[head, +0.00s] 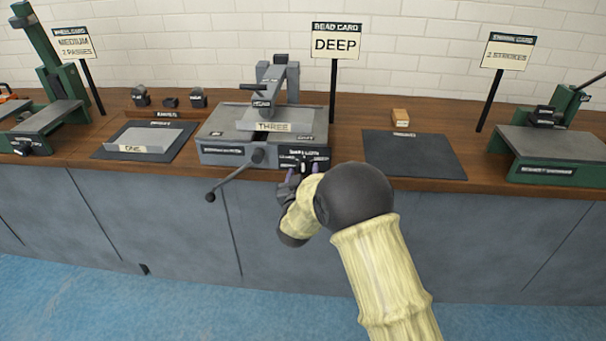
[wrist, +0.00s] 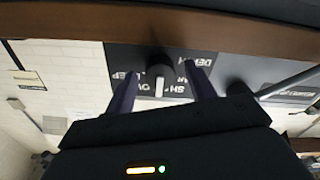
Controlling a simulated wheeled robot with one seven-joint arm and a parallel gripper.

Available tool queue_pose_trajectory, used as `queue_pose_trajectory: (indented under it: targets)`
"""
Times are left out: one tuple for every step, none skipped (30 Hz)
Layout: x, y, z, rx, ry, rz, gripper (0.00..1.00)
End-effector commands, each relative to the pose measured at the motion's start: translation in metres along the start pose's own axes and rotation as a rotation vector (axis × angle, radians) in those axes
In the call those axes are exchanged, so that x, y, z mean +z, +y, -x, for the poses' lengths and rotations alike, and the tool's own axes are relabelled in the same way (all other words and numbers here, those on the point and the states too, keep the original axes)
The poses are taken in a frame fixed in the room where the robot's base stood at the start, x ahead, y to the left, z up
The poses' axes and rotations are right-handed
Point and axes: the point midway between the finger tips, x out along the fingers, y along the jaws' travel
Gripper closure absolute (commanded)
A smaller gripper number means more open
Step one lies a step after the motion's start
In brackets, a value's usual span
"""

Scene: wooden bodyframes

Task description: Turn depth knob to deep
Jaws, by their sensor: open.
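The depth knob (wrist: 160,72) is a small dark knob with a white pointer line on a black labelled panel (wrist: 120,58). In the wrist view the pointer runs straight down the picture. The lettering around it looks inverted and is partly hidden by my fingers. My gripper (wrist: 161,76) is open, with one purple finger on each side of the knob; I cannot tell whether they touch it. In the head view my gripper (head: 292,182) is at the front of the grey machine (head: 225,152), just below the black panel (head: 303,153), and the knob is not clearly visible.
A sign headed BEAD CARD (head: 335,44) reads DEEP. A lever with a dark ball end (head: 210,197) sticks out left of my gripper. A dark mat (head: 410,155) lies to the right. The wooden counter edge (head: 470,186) runs beneath the machine.

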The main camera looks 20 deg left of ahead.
Motion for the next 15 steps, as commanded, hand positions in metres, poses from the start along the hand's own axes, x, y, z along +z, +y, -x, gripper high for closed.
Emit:
queue_pose_trajectory:
  targets:
    - [0.0003, 0.0001, -0.0017, 0.0, 0.0, 0.0, 0.45]
    - [0.0004, 0.0001, -0.0021, 0.0, 0.0, 0.0, 0.45]
    - [0.0004, 0.0001, -0.0023, 0.0, 0.0, 0.001, 0.45]
    - [0.0004, 0.0001, -0.0024, 0.0, 0.0, 0.001, 0.45]
    - [0.0003, 0.0001, -0.0023, 0.0, 0.0, 0.001, 0.45]
    - [0.0004, 0.0001, -0.0022, 0.0, -0.001, 0.001, 0.45]
    - [0.0003, 0.0002, -0.0022, 0.0, 0.0, 0.001, 0.45]
    - [0.0003, 0.0002, -0.0021, 0.0, 0.0, 0.001, 0.45]
    - [0.0003, 0.0002, -0.0021, 0.0, 0.0, 0.001, 0.47]
    - [0.0003, 0.0002, -0.0021, 0.0, 0.0, 0.001, 0.53]
    - [0.0003, 0.0002, -0.0021, 0.0, 0.0, 0.0, 0.59]
    - [0.0002, 0.0002, -0.002, 0.0, 0.0, 0.0, 0.67]
    - [0.0002, 0.0002, -0.002, 0.0, 0.0, 0.0, 0.73]
    - [0.0002, 0.0002, -0.002, 0.0, 0.0, 0.0, 0.79]
    - [0.0002, 0.0002, -0.002, 0.0, 0.0, 0.0, 0.86]
